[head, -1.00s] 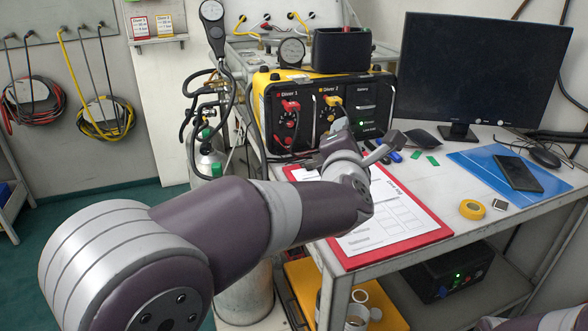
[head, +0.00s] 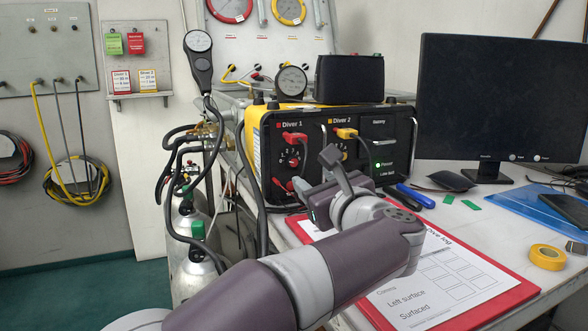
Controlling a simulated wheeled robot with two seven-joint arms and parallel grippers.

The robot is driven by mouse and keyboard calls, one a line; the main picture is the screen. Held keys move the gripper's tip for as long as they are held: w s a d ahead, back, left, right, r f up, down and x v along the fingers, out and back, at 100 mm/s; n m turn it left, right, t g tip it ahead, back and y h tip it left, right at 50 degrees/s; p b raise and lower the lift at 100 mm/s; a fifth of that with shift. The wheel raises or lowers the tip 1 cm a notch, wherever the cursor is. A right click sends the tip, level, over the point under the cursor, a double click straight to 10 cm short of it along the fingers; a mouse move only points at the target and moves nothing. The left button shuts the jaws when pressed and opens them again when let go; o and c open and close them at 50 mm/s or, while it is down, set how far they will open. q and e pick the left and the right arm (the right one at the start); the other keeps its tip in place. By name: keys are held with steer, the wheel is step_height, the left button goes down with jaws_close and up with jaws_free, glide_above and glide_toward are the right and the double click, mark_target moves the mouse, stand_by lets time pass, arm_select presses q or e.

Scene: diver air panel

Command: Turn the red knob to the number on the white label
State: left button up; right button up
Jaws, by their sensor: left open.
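The black and yellow air panel (head: 350,180) stands on the bench. Its Diver 1 column holds a red plug-like fitting (head: 294,138), a round dial (head: 291,158) with small markings, and a red fitting (head: 284,184) low down. I cannot tell for sure which red part is the knob, nor read its setting. My left gripper (head: 315,172) is open and empty in front of the panel, right of the Diver 1 dial, apart from it as far as I can see. White labels (head: 121,82) hang on the wall shelf; their small numbers are hard to read. My right gripper is out of view.
A red clipboard (head: 515,296) with a dive log lies under my left arm. Blue and black pens (head: 416,196), yellow tape (head: 547,257) and a monitor (head: 500,95) are to the right. Gas cylinders (head: 190,235) and hoses stand left of the bench.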

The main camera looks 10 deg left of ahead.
mark_target(294, 164)
arm_select(q)
steer(key=x, duration=0.9)
steer(key=shift+w+f+b, duration=0.1)
steer(key=shift+w+b, duration=0.1)
steer(key=shift+b, duration=0.1)
jaws_close()
